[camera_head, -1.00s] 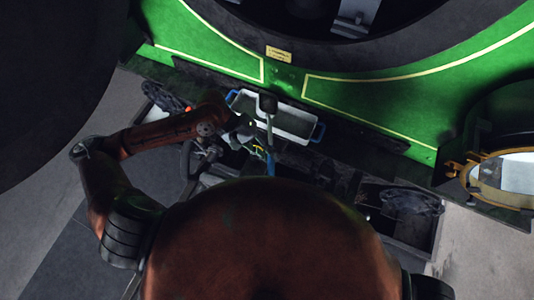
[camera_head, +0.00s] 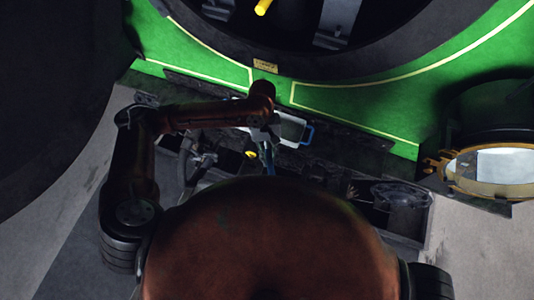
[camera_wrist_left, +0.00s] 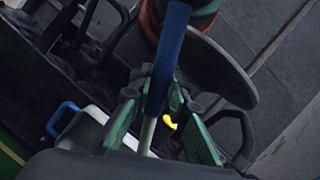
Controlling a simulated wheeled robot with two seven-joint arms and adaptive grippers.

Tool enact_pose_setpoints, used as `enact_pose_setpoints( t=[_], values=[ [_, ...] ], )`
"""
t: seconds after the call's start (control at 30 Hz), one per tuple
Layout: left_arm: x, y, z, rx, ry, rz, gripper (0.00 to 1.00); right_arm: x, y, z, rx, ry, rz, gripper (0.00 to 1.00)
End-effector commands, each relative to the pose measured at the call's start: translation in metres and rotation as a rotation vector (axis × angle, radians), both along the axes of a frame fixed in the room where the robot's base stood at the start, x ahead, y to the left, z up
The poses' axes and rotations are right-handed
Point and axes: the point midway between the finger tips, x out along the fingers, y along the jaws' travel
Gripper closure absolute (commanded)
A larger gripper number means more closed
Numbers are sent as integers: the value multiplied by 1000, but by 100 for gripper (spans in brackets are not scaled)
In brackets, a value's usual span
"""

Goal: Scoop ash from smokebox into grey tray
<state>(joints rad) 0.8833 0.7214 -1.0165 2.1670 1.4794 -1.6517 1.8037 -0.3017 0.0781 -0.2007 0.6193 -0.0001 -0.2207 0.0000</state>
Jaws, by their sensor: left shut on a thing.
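A scoop with a blue handle (camera_wrist_left: 170,50) and a pale grey shaft (camera_wrist_left: 147,135) is in my left gripper (camera_wrist_left: 158,92), whose green fingers are shut on it in the left wrist view. In the head view the gripper (camera_head: 265,138) points down beside the grey tray (camera_head: 290,129), with the blue handle (camera_head: 268,160) below it; the scoop's head is hidden by my arm. The tray's right blue handle (camera_head: 308,134) shows, and its left part is covered. The tray's edge (camera_wrist_left: 92,118) also shows in the wrist view. The smokebox (camera_head: 285,25) opens dark at the top. My right gripper is out of view.
A green, yellow-lined front plate (camera_head: 370,105) spans behind the tray. A round, brass-rimmed lamp (camera_head: 492,170) stands at the right. A yellow rod (camera_head: 263,6) shows inside the smokebox opening. A dark box with a wheel-like part (camera_head: 400,195) sits lower right.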

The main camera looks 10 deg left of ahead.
Motion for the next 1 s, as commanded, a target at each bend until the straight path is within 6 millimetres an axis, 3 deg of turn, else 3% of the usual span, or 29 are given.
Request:
enact_pose_setpoints(
  t=[0.03, 0.7, 1.0],
  values=[
    [1, -2, 6, 21, 2, -4, 100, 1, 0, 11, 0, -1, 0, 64],
    [7, -21, 7, 385, 120, -22, 100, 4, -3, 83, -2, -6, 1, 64],
    [9, -30, 3, 589, 184, -32, 100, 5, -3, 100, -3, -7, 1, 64]
  ],
)
